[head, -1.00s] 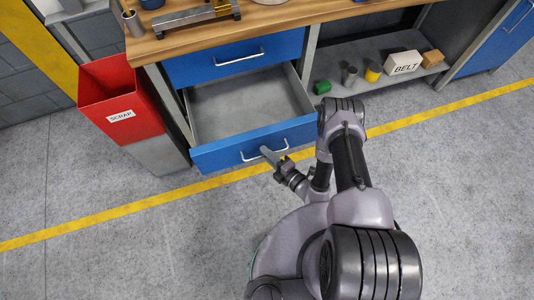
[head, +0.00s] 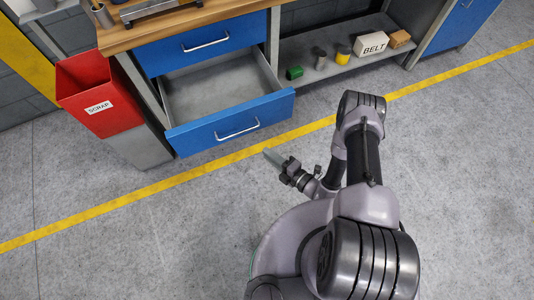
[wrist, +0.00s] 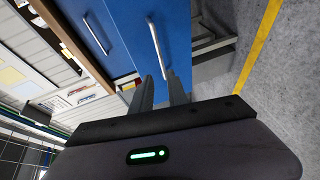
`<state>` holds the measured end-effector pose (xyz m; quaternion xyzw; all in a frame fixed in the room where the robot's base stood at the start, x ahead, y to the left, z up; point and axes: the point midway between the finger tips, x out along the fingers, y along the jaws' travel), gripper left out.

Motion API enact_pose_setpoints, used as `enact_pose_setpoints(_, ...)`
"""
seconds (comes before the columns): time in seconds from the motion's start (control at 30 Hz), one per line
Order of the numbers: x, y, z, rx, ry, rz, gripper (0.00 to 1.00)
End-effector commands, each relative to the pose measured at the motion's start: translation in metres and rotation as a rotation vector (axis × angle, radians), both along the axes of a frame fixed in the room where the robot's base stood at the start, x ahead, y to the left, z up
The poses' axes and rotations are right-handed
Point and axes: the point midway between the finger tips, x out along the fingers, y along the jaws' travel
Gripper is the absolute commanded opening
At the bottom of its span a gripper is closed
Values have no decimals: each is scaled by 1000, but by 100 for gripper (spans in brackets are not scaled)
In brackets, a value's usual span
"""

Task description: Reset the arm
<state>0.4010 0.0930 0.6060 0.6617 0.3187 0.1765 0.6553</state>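My gripper (head: 270,155) is above the bare floor in front of the open drawer, apart from its handle. In the wrist view my gripper (wrist: 160,80) shows two fingers with a gap between them and nothing held. The lower blue drawer (head: 230,122) is pulled out and its grey inside looks empty. Its silver handle (head: 237,130) also shows in the wrist view (wrist: 156,45), beyond the fingertips. My arm is folded at the right of the head view.
The upper blue drawer (head: 202,47) is shut. A red scrap bin (head: 100,95) stands left of the drawers. A shelf (head: 335,68) at right holds a belt box (head: 370,45), a yellow can (head: 343,55) and small parts. The floor around is clear.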

Motion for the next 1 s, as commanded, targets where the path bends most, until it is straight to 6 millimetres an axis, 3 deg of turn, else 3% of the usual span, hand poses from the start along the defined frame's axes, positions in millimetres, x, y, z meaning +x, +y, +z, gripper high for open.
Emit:
enact_pose_setpoints(0.53,-2,-1,2,-1,0,4,19)
enact_pose_setpoints(0.63,8,2,20,-18,-46,52,19)
enact_pose_setpoints(0.67,16,5,35,-33,-84,90,19)
enact_pose_setpoints(0.73,34,18,89,-95,-226,240,19)
enact_pose_setpoints(0.8,42,37,159,-195,-424,446,19)
enact_pose_setpoints(0.87,34,51,214,-296,-600,629,19)
enact_pose_setpoints(0.9,24,58,247,-370,-719,747,19)
enact_pose_setpoints(1.0,-13,66,314,-577,-1016,1035,19)
